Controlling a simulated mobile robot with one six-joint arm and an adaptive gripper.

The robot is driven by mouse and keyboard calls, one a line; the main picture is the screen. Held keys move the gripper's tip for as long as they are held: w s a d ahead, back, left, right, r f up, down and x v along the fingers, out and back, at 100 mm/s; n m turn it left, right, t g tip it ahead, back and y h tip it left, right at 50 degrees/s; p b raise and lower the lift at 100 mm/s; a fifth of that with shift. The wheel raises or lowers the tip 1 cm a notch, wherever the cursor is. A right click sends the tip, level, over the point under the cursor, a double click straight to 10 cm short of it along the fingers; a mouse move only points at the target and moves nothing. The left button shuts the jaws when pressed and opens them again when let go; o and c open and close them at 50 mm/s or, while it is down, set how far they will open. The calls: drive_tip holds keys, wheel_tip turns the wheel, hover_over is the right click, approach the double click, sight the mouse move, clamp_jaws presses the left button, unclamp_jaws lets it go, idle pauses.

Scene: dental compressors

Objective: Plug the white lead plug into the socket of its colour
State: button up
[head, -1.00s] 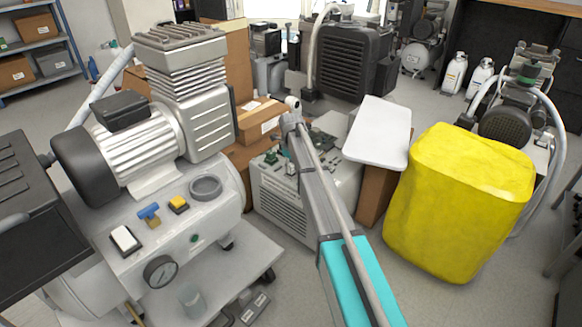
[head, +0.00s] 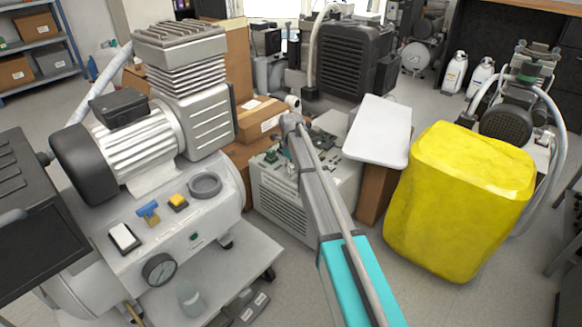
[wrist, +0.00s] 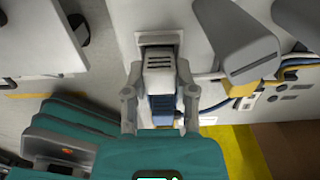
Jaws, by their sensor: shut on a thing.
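In the wrist view my gripper (wrist: 159,84) is shut on the white lead plug (wrist: 160,62), one finger on each side. A blue part (wrist: 163,108) shows behind the plug between the fingers. The plug's slotted front end is at a rectangular socket (wrist: 157,38) with a grey frame in a pale panel. The plug covers most of the opening, and I cannot tell how deep it sits. In the head view my arm reaches to the pale cabinet (head: 283,199) in the middle; the arm hides my fingertips and the plug there.
Beside the plug in the wrist view are a grey block (wrist: 235,50) and several blue, yellow and white cables (wrist: 240,90). In the head view a large compressor (head: 155,150) stands left, a white board (head: 380,130) and a yellow container (head: 460,200) right. Bare floor shows in front.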

drive_tip(key=shift+f, duration=0.1)
drive_tip(key=o, duration=1)
drive_tip(key=o, duration=0.3)
drive_tip(key=shift+o, duration=0.2)
wheel_tip(320, 180, up, 7)
drive_tip(key=p, duration=0.7)
drive_tip(key=shift+s, duration=0.1)
